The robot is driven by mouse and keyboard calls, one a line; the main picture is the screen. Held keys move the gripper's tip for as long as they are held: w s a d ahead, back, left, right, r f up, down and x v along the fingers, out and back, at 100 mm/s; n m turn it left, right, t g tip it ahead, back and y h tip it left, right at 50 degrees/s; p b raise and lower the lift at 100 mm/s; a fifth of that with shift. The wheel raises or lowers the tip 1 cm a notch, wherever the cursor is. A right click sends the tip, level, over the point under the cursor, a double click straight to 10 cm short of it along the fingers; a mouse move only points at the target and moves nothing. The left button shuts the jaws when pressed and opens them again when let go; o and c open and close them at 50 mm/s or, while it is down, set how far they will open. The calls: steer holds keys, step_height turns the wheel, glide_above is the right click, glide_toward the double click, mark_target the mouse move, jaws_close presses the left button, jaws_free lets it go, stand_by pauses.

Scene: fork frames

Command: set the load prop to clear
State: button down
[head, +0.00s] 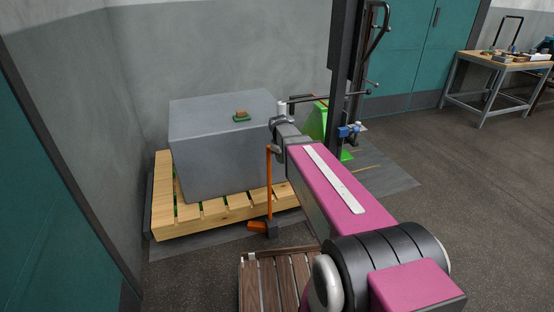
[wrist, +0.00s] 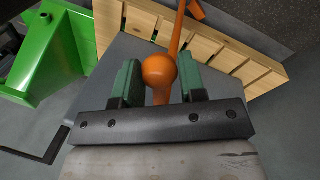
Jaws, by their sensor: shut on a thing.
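The load prop appears to be the orange rod (head: 269,185) standing nearly upright at the front right corner of the pallet (head: 225,208), with an orange and dark foot at its lower end. In the wrist view an orange ball (wrist: 159,71) tops the rod. My gripper (head: 276,149) is at the rod's upper end. Its two green-padded jaws sit on either side of the ball and the rod just below it, shut on the prop. The jaws' exact contact with it is hard to see. My wrist hides part of the rod's top in the head view.
A large grey box (head: 222,153) stands on the pallet, with a small green and brown item (head: 241,116) on top. A dark mast (head: 346,60) and green housing (wrist: 42,55) stand close by. A slatted wooden platform (head: 262,280) is in front. Open floor lies right.

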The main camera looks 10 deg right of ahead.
steer(key=shift+w+d+n+t+y, duration=0.2)
steer(key=shift+w+d+n, duration=0.85)
steer(key=shift+n, duration=0.35)
steer(key=shift+w+d+n+t+y, duration=0.1)
steer(key=shift+w+d+n+y, duration=0.1)
steer(key=shift+w+d+n, duration=1)
steer(key=shift+s+a, duration=0.15)
steer(key=shift+s, duration=0.05)
steer(key=c, duration=0.7)
jaws_free()
steer(key=r, duration=0.3)
steer(key=s+r, duration=0.1)
steer(key=r, duration=0.3)
steer(key=s+r, duration=0.1)
steer(key=r, duration=0.2)
steer(key=shift+a+r, duration=0.3)
steer(key=shift+a, duration=0.05)
